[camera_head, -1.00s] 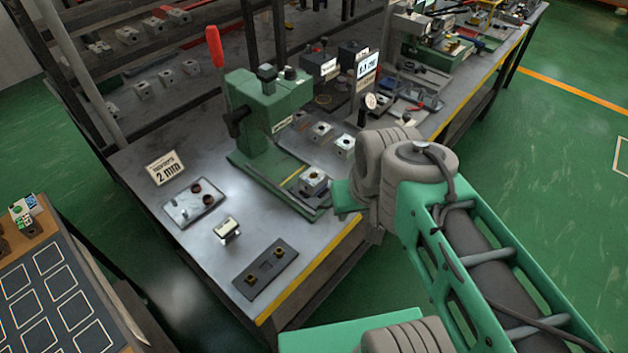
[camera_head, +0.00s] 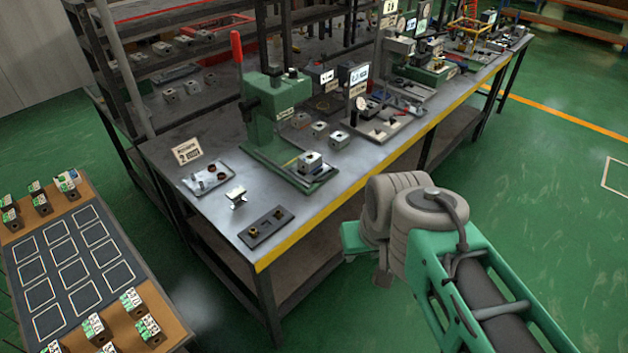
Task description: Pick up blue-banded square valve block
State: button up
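Several small dark blocks with white and green tops stand on the wooden ends of the low table at left. One block at its far right corner (camera_head: 68,180) shows some blue on top; it is too small to tell whether this is a band or whether the block is square. Several plain grey metal blocks stand on the workbench, one on the green press base (camera_head: 310,162) and others beside it (camera_head: 320,129). No blue band shows on them. My arm reaches in from the lower right, over the floor in front of the bench. My gripper cannot be made out.
The low table (camera_head: 62,258) has a dark mat with white outlined squares. The workbench (camera_head: 215,148) carries a green press (camera_head: 268,105) with a red handle, a tray (camera_head: 208,180), a dark plate (camera_head: 266,228) and gauges. Open green floor lies between the tables and at right.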

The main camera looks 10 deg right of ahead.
aim_at(309, 166)
jog(key=u, duration=0.3)
jog(key=k, duration=0.1)
jog(key=z, duration=1.25)
jog(key=i, duration=0.75)
jog(key=u, duration=2.45)
jog(key=i, duration=0.5)
